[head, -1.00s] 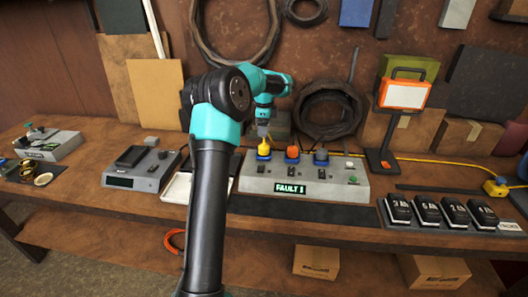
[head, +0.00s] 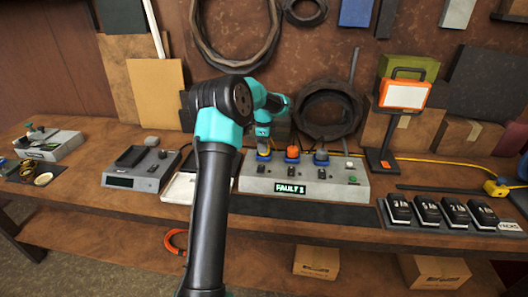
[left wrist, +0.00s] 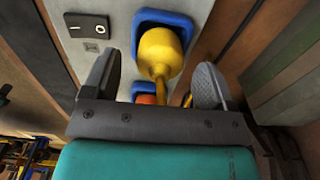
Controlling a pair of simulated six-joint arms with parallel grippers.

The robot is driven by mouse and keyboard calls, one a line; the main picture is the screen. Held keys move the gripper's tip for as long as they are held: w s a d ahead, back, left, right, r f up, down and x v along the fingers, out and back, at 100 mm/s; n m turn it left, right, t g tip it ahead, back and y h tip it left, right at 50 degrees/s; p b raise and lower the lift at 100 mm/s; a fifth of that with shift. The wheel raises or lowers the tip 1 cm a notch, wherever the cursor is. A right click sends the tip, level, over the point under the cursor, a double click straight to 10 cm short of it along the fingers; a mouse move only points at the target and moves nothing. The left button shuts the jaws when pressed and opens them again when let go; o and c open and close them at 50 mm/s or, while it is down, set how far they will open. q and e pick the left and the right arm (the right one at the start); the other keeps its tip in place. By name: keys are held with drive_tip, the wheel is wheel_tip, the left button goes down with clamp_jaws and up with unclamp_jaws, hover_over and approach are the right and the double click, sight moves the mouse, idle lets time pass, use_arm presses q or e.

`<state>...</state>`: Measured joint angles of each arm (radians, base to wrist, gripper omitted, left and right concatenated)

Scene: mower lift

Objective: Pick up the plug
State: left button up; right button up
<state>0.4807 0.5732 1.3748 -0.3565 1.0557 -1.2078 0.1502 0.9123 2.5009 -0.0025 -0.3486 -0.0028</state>
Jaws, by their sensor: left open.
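The yellow plug (left wrist: 158,52) sits in a blue socket (left wrist: 185,22) on the grey panel (head: 300,187). In the head view the plug (head: 263,147) is the leftmost of three and partly covered by my gripper. My left gripper (left wrist: 157,72) is open, with one finger on each side of the yellow plug in the left wrist view. Gaps show between the fingers and the plug there. In the head view the left gripper (head: 263,139) is low over the plug. My right gripper is not in view.
An orange plug (head: 292,152) and a grey plug (head: 321,155) stand just right of the yellow one. The panel's display (head: 290,189) reads "FAULT" with a small digit. A work lamp (head: 403,95) stands behind right. Black labelled blocks (head: 428,212) lie at the front right.

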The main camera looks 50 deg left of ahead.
use_arm(q)
drive_tip(key=shift+f, duration=0.9)
drive_tip(key=c, duration=1)
drive_tip(key=shift+r, duration=0.15)
drive_tip(key=shift+c, duration=0.2)
drive_tip(key=shift+r, duration=1.4)
drive_tip(key=shift+d+r, duration=0.15)
drive_tip(key=shift+r, duration=0.15)
drive_tip(key=s+d+r, duration=0.1)
drive_tip(key=s+d, duration=0.9)
drive_tip(key=d, duration=0.1)
drive_tip(key=shift+s+d+r, duration=0.15)
drive_tip(key=shift+s+d, duration=0.1)
drive_tip(key=shift+d, duration=0.15)
